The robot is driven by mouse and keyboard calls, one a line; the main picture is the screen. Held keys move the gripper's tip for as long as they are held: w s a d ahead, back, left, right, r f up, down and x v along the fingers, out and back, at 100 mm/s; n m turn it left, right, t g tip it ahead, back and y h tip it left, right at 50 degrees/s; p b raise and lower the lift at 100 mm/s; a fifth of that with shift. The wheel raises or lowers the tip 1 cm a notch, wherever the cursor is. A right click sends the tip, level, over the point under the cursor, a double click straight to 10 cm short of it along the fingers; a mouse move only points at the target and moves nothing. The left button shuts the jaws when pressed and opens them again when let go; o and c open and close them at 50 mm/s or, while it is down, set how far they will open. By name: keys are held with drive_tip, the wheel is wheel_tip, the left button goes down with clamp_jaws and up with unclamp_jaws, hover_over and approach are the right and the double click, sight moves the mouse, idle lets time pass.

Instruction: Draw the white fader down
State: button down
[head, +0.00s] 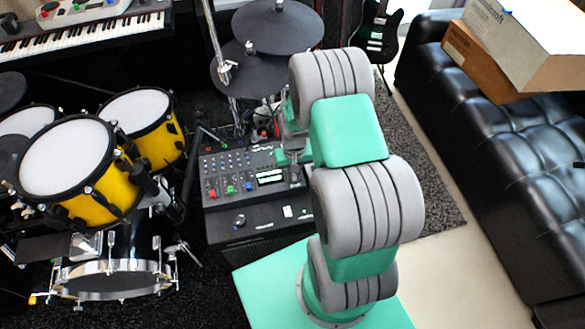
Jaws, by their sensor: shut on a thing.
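A dark mixer (236,168) lies on top of a black box, with rows of small knobs at its upper left. A red fader cap (212,194), a green one (230,190) and a blue one (249,185) stand along its lower part. My gripper (295,170) is over the right end of the mixer, pointing down at its surface. It is shut, seemingly on the white fader, whose cap I cannot make out behind the fingers. Two pale strips are on the panel just left of my gripper.
A black box (255,225) carries the mixer; small items lie on its front. Yellow drums (75,160) stand close on the left and dark cymbals (275,30) above. A black sofa (500,140) with boxes is at right. My arm covers the area right of the mixer.

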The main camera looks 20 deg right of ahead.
drive_tip(key=shift+s, duration=0.25)
drive_tip(key=c, duration=1.4)
unclamp_jaws()
wheel_tip(320, 180, up, 8)
drive_tip(key=shift+f+p, duration=0.1)
drive_tip(key=shift+p, duration=0.4)
wheel_tip(320, 180, up, 17)
drive_tip(key=t+p, duration=0.1)
drive_tip(key=p, duration=0.4)
hover_over(294, 177)
drive_tip(key=a, duration=0.4)
drive_tip(key=s+a+r+p, duration=0.1)
drive_tip(key=s+r, duration=0.2)
drive_tip(key=r, duration=0.2)
drive_tip(key=s+a+r+n+t+p, duration=0.1)
drive_tip(key=s+a+r, duration=0.1)
drive_tip(key=r, duration=0.3)
drive_tip(key=s+a+r+n+t+p, duration=0.1)
drive_tip(key=s+a+r+p, duration=0.1)
drive_tip(key=s+r, duration=0.3)
drive_tip(key=shift+a+r, duration=0.2)
drive_tip(key=shift+r, duration=0.4)
